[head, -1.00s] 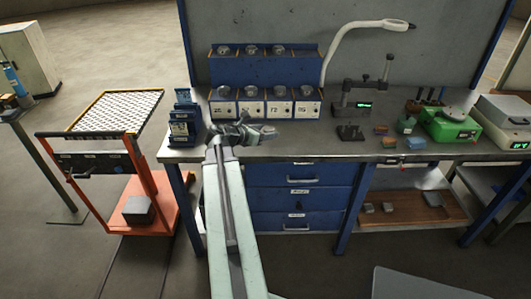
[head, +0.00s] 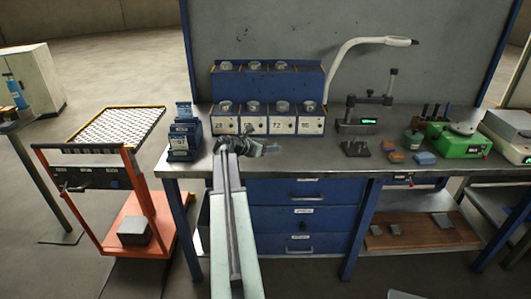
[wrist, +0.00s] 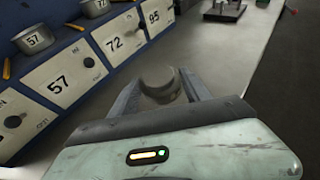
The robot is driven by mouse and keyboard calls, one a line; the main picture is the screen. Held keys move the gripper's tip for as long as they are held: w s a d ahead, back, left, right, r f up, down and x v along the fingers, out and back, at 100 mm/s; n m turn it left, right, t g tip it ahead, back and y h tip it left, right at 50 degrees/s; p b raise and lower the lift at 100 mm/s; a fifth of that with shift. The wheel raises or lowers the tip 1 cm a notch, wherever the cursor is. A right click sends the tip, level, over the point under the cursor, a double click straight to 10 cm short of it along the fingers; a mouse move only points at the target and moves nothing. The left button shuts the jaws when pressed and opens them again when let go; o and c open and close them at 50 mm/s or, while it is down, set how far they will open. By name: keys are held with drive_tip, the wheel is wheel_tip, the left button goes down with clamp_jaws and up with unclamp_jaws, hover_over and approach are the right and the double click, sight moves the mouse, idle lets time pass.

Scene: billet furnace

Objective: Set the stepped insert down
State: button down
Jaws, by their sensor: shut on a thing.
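The stepped insert (wrist: 160,82), a dull grey round piece with a narrower part on top, sits between the two fingers of my gripper (wrist: 162,92) in the wrist view. My gripper is shut on it. In the head view my gripper (head: 245,148) is over the front left of the grey workbench (head: 330,163), in front of the numbered blue-and-white boxes. The insert is small and partly hidden by the fingers there. In the wrist view it seems above the bench top, but I cannot tell how high.
Numbered boxes 57 (wrist: 58,82), 72 (wrist: 115,42) and 95 (wrist: 155,15) stand close on the left in the wrist view. A blue stepped rack (head: 184,135) stands left, a gauge stand (head: 358,115) right. An orange trolley (head: 150,210) is left of the bench.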

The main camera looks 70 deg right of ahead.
sight(266, 154)
drive_tip(key=shift+w+d, duration=0.8)
drive_tip(key=shift+d, duration=0.05)
drive_tip(key=f+b, duration=0.4)
drive_tip(key=shift+w+d, duration=0.15)
drive_tip(key=shift+d, duration=0.05)
drive_tip(key=shift+r, duration=0.15)
drive_tip(key=c, duration=0.9)
unclamp_jaws()
drive_tip(key=shift+f, duration=0.2)
drive_tip(key=o, duration=0.4)
drive_tip(key=shift+r, duration=0.1)
